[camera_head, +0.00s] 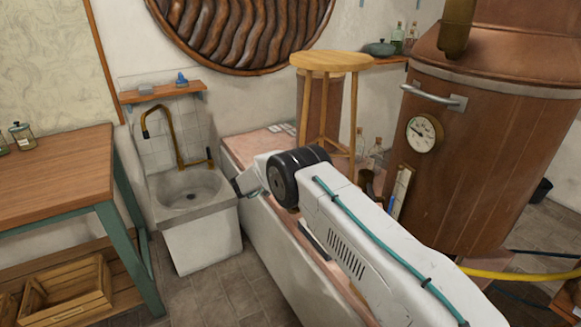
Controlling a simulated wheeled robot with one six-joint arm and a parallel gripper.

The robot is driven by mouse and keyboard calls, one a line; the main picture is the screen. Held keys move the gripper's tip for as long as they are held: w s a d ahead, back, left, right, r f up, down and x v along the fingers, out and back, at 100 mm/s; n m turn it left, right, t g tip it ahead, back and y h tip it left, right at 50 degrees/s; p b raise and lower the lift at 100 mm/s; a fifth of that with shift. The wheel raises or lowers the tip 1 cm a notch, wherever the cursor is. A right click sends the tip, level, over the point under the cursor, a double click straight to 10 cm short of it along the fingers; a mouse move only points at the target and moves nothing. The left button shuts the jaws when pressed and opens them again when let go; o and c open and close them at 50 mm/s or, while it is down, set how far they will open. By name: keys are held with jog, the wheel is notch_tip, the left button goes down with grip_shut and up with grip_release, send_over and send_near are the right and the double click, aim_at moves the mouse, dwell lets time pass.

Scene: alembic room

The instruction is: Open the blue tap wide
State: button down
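A brass gooseneck faucet (178,138) rises against the tiled wall above a pale stone sink (190,193). A small dark upright piece (209,154) stands at the right end of its pipe; it may be the tap handle, but its colour is too small to tell. My gripper (238,188) is at the sink's right edge, below and to the right of that piece, and appears apart from it. Its fingers are small and dark, and I cannot tell whether they are open or shut. No clearly blue tap shows.
A wooden shelf (160,93) with a small blue object (181,78) hangs above the faucet. A wooden table (50,180) stands left. A low ledge (285,250) lies under my arm. A stool (331,62) and copper still (480,150) stand right.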

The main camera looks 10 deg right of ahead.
jog(key=shift+r, duration=0.1)
dwell(0.4)
jog(key=c, duration=1.3)
grip_release()
jog(key=shift+d, duration=0.15)
jog(key=shift+c, duration=0.2)
jog(key=shift+a, duration=0.2)
jog(key=v, duration=0.7)
jog(key=shift+a, duration=0.2)
